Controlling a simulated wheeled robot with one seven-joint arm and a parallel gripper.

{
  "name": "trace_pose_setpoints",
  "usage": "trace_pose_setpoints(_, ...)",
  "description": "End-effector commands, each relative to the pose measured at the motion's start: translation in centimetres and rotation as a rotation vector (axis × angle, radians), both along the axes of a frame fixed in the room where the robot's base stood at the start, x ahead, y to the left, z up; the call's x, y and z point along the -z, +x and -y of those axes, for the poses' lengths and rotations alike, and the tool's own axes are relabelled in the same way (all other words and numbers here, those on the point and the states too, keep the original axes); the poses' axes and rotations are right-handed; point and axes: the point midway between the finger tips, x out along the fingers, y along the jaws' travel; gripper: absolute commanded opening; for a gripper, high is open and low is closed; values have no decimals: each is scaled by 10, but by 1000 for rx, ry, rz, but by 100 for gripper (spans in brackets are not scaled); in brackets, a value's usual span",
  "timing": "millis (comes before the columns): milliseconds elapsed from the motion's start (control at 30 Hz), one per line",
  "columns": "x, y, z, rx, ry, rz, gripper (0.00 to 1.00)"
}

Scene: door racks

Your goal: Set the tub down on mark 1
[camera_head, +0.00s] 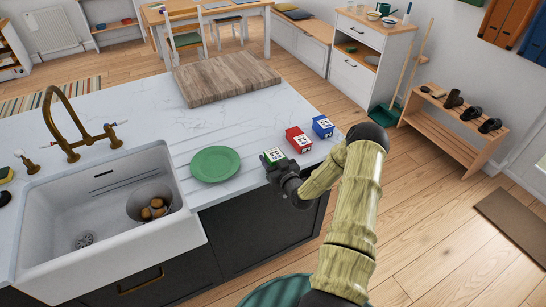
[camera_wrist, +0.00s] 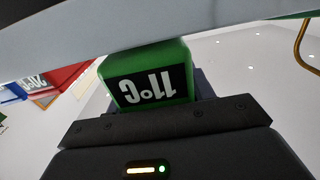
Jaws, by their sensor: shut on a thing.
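A green tub (camera_head: 274,155) with a white, black-marked top is at the counter's right edge in the head view. My gripper (camera_head: 280,166) is shut on it from the front side. In the wrist view the green tub (camera_wrist: 150,80) fills the middle, with a black label reading upside down, between the dark fingers of my gripper (camera_wrist: 165,112). I cannot tell whether the tub touches the counter. I cannot make out mark 1 in either view.
A red box (camera_head: 298,140) and a blue box (camera_head: 322,126) stand just beyond the tub along the counter (camera_head: 245,120) edge. A green plate (camera_head: 215,164) lies to its left. A wooden board (camera_head: 225,77) lies behind. The sink (camera_head: 105,215) holds a bowl of round brown items.

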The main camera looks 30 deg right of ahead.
Motion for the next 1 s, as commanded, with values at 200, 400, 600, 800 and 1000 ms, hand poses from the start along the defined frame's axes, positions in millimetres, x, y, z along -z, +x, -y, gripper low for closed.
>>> trace_pose_setpoints(200,0,0,0,0,0,2,21)
trace_pose_setpoints(400,3,0,1,1,0,1,64)
trace_pose_setpoints(600,3,0,1,1,0,1,74)
trace_pose_setpoints(800,2,0,1,1,1,0,74)
trace_pose_setpoints(1000,6,-10,1,1,1,0,74)
